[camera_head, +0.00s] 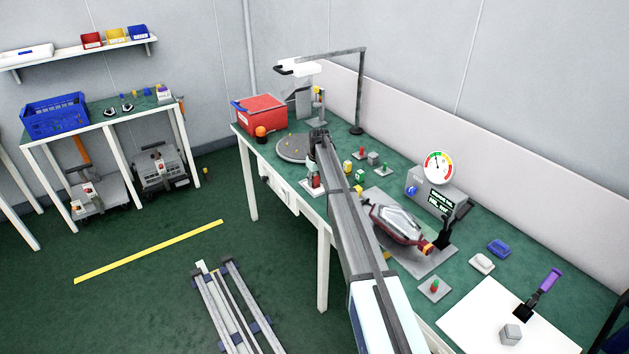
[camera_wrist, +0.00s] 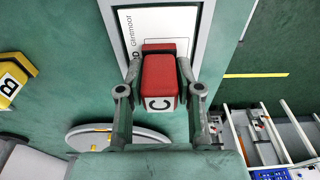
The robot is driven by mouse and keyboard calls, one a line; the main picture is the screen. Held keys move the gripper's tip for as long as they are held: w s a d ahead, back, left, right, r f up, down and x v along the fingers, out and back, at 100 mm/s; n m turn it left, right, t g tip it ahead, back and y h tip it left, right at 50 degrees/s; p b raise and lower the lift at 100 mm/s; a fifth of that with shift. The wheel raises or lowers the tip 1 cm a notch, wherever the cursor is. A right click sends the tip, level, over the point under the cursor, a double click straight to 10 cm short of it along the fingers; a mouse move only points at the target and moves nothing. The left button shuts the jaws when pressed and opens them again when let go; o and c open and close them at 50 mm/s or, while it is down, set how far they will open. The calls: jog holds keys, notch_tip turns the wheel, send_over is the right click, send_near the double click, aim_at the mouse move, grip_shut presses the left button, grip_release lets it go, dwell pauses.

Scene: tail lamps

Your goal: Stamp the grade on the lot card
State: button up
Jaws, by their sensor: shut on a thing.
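My gripper (camera_wrist: 160,80) is shut on a red stamp block (camera_wrist: 159,66) with a "C" on its near face. In the wrist view the block is in front of a white lot card (camera_wrist: 130,22) with printed text, partly hidden by the block. The card lies in a grey frame (camera_wrist: 104,10). I cannot tell whether the block touches the card. In the head view the red block (camera_head: 315,184) is low at the table's front edge, below the end of my arm. A yellow block marked "B" (camera_wrist: 12,84) lies to the left in the wrist view.
A round grey turntable (camera_head: 293,149) and a red box (camera_head: 262,114) stand behind. Several small coloured blocks, a tail lamp (camera_head: 396,220) on a plate and a dial gauge device (camera_head: 437,187) are to the right.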

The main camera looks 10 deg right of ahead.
jog(key=shift+r, duration=0.1)
jog(key=shift+r+p, duration=0.9)
jog(key=shift+r, duration=2.45)
jog(key=shift+f, duration=0.1)
